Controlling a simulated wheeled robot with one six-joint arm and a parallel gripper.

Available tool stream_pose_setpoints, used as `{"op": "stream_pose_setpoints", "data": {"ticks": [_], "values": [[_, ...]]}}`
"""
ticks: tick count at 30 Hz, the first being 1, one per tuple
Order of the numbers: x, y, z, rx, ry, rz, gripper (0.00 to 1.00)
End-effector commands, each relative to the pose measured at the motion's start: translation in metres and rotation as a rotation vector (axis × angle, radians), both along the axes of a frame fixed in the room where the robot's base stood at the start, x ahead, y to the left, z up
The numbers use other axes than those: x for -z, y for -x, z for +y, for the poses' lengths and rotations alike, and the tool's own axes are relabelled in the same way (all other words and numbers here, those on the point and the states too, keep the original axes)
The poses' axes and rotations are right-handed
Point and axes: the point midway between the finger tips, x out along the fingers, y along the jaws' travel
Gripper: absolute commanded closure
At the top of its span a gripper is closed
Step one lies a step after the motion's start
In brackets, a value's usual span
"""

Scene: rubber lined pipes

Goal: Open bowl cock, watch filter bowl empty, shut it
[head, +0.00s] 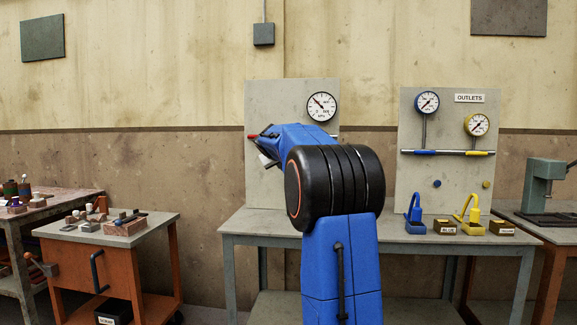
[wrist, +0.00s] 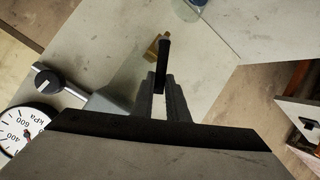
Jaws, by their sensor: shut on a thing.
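In the wrist view my gripper (wrist: 161,85) is shut on a black lever (wrist: 164,58). The lever stands beside a small brass fitting (wrist: 153,46), which looks like the bowl cock. A clear, bluish rounded piece at the top edge (wrist: 190,8) may be part of the filter bowl; most of it is out of frame and its level cannot be told. In the head view my blue arm covers the cock and bowl, and the gripper's fingers cannot be made out.
A grey panel (head: 262,100) carries a pressure gauge (head: 321,106) above the bench (head: 300,228). The outlets panel (head: 448,103) stands to the right, with blue (head: 414,212) and yellow (head: 469,212) items below. An orange cart (head: 75,262) stands left.

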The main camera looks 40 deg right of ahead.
Motion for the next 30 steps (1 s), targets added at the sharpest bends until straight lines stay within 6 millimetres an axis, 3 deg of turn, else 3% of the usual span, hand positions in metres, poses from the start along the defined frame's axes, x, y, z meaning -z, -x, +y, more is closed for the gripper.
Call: {"op": "stream_pose_setpoints", "data": {"ticks": [17, 30], "values": [[0.027, -0.024, 0.021, -0.002, 0.355, 0.419, 1.00], [0.051, -0.032, 0.027, -0.001, 0.594, 0.701, 1.00]]}}
